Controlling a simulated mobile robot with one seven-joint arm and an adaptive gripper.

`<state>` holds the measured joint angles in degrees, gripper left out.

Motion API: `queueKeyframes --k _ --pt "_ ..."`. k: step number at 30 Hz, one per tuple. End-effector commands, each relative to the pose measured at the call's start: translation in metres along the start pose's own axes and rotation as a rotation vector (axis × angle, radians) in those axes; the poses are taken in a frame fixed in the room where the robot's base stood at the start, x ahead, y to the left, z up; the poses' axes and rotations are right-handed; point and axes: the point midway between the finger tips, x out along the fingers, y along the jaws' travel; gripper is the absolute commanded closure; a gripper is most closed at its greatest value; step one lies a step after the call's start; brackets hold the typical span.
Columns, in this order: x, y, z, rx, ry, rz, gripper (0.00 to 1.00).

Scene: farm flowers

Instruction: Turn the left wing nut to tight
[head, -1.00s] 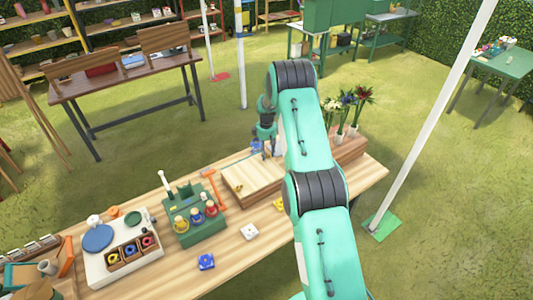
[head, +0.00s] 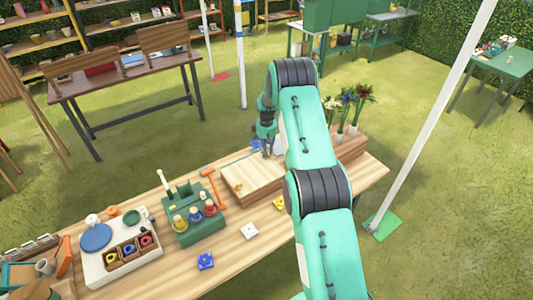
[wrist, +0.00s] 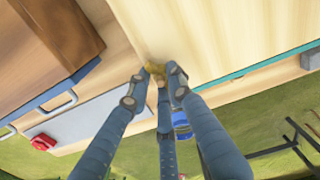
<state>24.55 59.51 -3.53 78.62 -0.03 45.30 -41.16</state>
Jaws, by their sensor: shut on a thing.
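My gripper (head: 268,152) is low over the far edge of the pale wooden board (head: 252,184), partly hidden behind my own arm. In the wrist view my gripper (wrist: 156,78) has its fingers closed around a small brass-coloured wing nut (wrist: 154,67) on the board (wrist: 215,40). The fingers cover most of it, so how its wings point is hard to tell. A second small yellow piece (head: 238,187), perhaps another wing nut, sits on the board's nearer part in the head view.
A blue object (head: 256,145) stands just beyond my gripper. Flowers in vases (head: 350,110) stand at the right end of the bench. A green bottle caddy (head: 195,226), an orange hammer (head: 210,178) and a white tray (head: 143,258) lie to the left.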

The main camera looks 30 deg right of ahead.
Motion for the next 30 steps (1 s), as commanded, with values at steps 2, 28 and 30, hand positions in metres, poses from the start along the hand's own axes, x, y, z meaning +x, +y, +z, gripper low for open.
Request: queueKeyframes --k 2,28,30 --pt "0.0038 -0.0037 0.001 0.058 -0.005 -0.006 1.0" --pt "0.0018 -0.0029 0.0004 0.174 -0.003 -0.004 0.63" --pt "0.0014 -0.0024 0.0003 0.174 -0.003 -0.003 0.63"
